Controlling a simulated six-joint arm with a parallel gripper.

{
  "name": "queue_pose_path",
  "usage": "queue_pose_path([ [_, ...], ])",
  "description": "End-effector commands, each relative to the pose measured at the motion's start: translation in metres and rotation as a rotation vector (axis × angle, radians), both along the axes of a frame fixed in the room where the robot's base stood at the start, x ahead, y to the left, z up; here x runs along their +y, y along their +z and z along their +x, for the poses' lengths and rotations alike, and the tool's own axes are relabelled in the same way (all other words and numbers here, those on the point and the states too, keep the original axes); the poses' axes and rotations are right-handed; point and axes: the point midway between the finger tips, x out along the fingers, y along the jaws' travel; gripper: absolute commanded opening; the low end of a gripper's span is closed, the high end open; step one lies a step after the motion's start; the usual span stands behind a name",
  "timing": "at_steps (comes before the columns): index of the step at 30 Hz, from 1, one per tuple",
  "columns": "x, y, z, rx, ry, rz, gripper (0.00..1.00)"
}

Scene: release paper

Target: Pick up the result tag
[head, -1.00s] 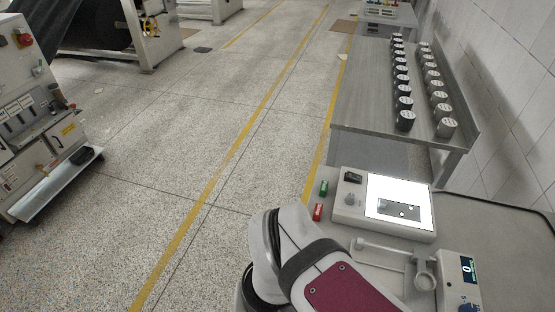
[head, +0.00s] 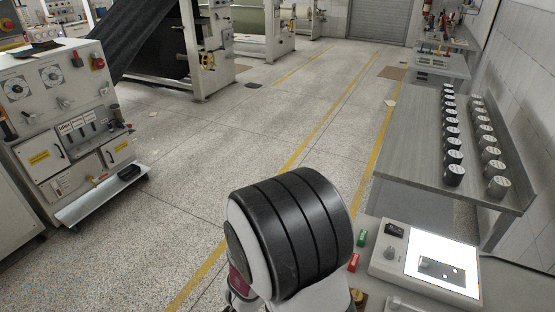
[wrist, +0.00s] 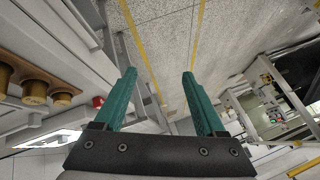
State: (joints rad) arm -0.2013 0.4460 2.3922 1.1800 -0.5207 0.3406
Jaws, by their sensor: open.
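In the head view my arm's dark, ringed joint fills the lower middle and the gripper is hidden.
The light box (head: 390,265) has a bright screen (head: 448,250) with a dark piece on it. A long grey bench (head: 415,140) carries two rows of round weights. A machine cabinet (head: 60,120) stands at left.

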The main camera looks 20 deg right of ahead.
Motion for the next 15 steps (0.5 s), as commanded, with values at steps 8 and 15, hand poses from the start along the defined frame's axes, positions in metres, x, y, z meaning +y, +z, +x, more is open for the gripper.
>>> queue_pose_path([
  [8, -0.101, -0.031, -0.048, 0.026, -0.26, -0.657, 0.73],
  [15, -0.145, -0.044, -0.039, 0.036, -0.277, -0.725, 0.73],
])
